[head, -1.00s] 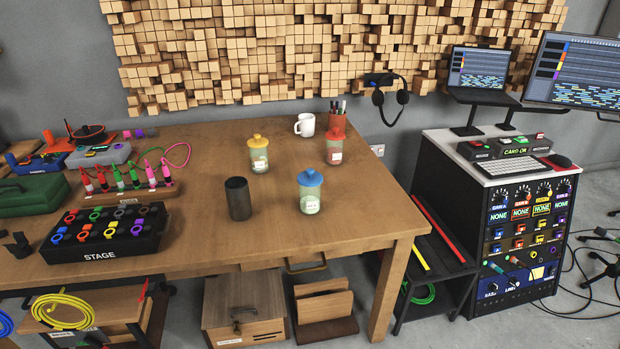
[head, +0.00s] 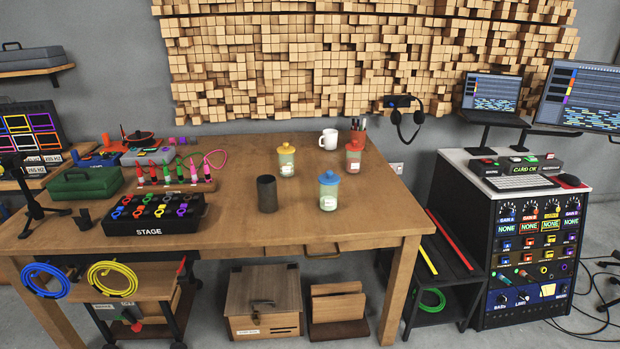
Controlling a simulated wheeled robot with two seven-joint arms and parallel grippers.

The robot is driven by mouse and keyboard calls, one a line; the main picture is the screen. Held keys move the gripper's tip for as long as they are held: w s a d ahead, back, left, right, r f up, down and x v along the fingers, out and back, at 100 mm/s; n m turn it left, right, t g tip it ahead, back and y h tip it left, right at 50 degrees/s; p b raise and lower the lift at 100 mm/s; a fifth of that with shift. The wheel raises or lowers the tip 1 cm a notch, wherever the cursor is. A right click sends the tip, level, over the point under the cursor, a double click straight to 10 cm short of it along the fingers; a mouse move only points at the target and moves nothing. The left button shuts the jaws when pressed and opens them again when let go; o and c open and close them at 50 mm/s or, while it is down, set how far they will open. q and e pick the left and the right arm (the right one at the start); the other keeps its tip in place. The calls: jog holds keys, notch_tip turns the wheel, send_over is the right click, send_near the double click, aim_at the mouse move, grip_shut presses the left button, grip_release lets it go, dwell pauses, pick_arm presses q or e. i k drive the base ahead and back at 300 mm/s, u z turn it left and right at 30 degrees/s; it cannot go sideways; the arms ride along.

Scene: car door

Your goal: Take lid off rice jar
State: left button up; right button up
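Three glass jars with coloured lids stand upright on the wooden table (head: 240,235). One has a yellow lid (head: 286,150), and its jar (head: 287,165) has a pale label and pale contents. One in front has a blue lid (head: 329,178) on a jar with greenish-white contents (head: 328,196). The third, at the right, is a jar with a red lid (head: 353,146) and a white label. All three lids sit on their jars. The labels are too small to read, so I cannot tell which jar holds rice. Neither of my grippers is in view.
A black cylinder (head: 267,194) stands left of the blue-lidded jar. A white mug (head: 328,139) and a pen holder (head: 358,132) are behind the jars. A black STAGE box (head: 153,214) sits at the left. The table's front right is clear.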

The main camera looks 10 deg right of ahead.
aim_at(328, 178)
jog(key=u, duration=0.5)
jog(key=i, duration=1)
jog(key=u, duration=0.1)
